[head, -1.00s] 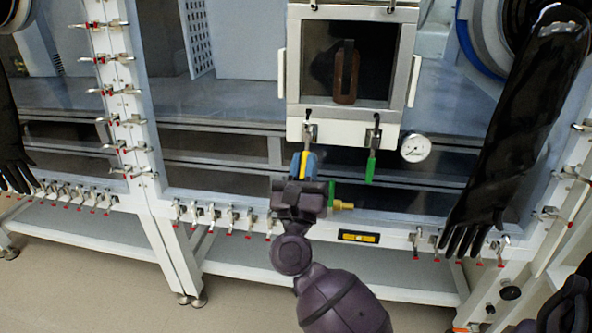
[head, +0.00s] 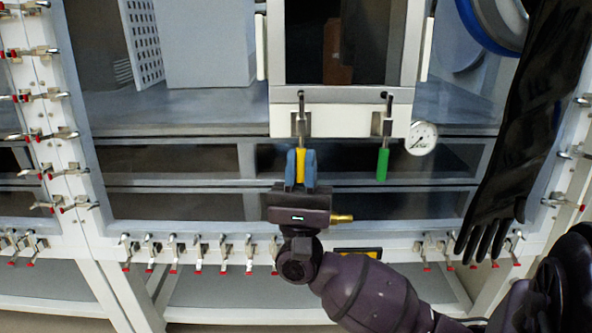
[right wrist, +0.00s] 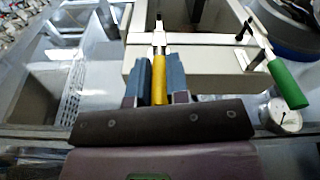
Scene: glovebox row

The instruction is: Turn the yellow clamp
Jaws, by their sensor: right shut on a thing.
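The yellow clamp (head: 300,163) hangs by its handle below the front edge of the white airlock box, to the left of the green clamp (head: 382,163). My right gripper (head: 301,166) has its blue fingers on both sides of the yellow handle and is shut on it. In the right wrist view the yellow clamp (right wrist: 159,78) lies between the blue fingers, with its metal shank running up to the box. The green clamp (right wrist: 287,84) stands apart to the right there. My left gripper is in neither view.
The pressure gauge (head: 421,138) sits right of the green clamp. A black glove (head: 500,150) hangs at the right. Several small red-tipped latches line the lower rail (head: 210,245). The box's dark window (head: 335,45) is above the clamps.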

